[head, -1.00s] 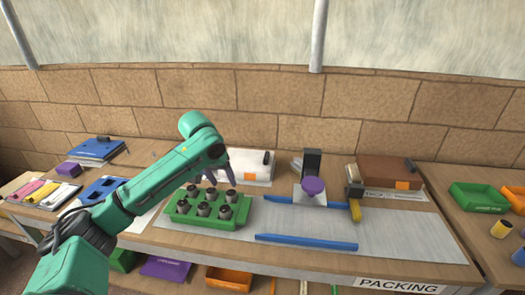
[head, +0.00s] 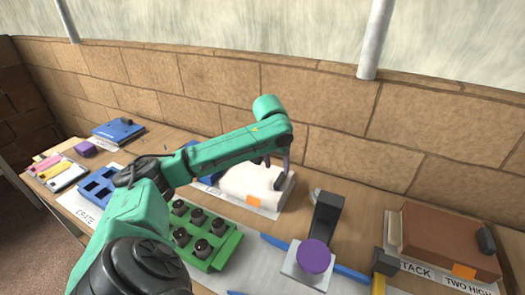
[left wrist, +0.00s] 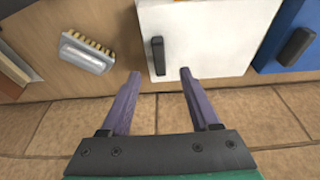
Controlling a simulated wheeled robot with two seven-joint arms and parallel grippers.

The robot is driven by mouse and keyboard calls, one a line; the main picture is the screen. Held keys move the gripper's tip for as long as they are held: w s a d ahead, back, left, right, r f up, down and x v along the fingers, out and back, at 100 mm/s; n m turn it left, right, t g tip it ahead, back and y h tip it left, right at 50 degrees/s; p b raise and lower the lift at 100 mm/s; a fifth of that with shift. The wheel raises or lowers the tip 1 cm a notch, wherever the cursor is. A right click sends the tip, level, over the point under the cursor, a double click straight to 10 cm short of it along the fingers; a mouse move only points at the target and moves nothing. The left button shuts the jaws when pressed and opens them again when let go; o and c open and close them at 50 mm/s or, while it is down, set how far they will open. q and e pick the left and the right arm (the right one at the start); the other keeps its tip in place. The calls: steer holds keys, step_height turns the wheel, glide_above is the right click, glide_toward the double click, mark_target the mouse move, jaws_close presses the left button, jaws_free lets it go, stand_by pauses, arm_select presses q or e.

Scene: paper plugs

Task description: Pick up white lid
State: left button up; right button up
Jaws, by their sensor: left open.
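The white lid (head: 248,183) lies on the bench toward the wall in the head view, with a small black handle (head: 279,181) near its right edge. Nothing is held. My right gripper is in no view.
A green tray (head: 222,249) with several dark cylinders is in front of the lid. A purple knob (head: 314,257) and brown box (head: 445,240) are to the right. A blue lid (left wrist: 292,42) and a brush (left wrist: 87,53) flank the white lid in the wrist view.

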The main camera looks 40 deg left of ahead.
mark_target(280, 178)
arm_select(q)
steer(key=x, duration=0.5)
steer(key=p+x, duration=0.1)
steer(key=x, duration=0.1)
steer(key=shift+w+f, duration=0.2)
steer(key=shift+w, duration=0.2)
steer(key=shift+w+a+f, duration=0.1)
steer(key=shift+a+f, duration=0.05)
steer(key=shift+f, duration=0.3)
jaws_close()
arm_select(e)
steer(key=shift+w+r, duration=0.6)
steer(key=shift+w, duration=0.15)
